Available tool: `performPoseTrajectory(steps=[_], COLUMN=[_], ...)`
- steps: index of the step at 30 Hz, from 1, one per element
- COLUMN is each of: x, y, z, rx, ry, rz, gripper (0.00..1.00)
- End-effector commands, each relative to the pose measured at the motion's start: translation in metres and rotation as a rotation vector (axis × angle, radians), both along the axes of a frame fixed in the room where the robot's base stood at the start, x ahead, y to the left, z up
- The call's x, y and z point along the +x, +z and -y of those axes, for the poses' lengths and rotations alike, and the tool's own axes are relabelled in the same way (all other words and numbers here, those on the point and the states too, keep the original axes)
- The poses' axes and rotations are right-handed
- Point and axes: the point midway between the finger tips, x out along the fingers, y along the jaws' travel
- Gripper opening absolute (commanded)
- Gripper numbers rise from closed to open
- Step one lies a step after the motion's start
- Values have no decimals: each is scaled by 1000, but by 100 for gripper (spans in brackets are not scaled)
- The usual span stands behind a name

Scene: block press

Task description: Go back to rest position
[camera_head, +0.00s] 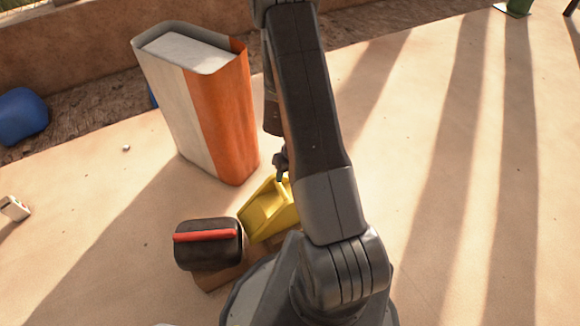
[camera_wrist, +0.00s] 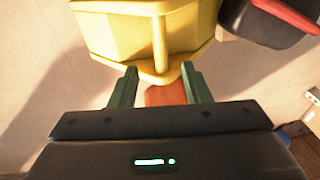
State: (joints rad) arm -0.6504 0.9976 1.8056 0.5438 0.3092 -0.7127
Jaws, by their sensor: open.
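My gripper (camera_wrist: 160,88) shows in the wrist view with its two green fingers apart. A yellow angular piece (camera_wrist: 130,32) fills the top of that view, just beyond the fingertips; its lower rib and edge reach between them. I cannot tell whether they touch. In the head view the yellow piece (camera_head: 266,208) sits beside my arm, partly hidden by it. The gripper's fingers are mostly hidden there behind my arm. My arm reaches forward from its base.
A black block with a red bar (camera_head: 208,244) is left of the yellow piece, on a brown block (camera_head: 214,279). A tall white and orange box (camera_head: 222,115) stands behind. A blue object (camera_head: 20,115) lies far left. The sandy floor on the right is clear, with long shadows.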

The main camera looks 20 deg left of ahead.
Motion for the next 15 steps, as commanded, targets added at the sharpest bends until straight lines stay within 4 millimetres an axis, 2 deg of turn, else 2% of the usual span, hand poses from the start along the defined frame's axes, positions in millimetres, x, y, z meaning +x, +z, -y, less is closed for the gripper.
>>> performPoseTrajectory(steps=[5, 15], x=[0, -3], y=[-11, -74], z=[-2, -12], rx=[0, -2], ry=[0, 1], rz=[-1, -3], gripper=[43, 43])
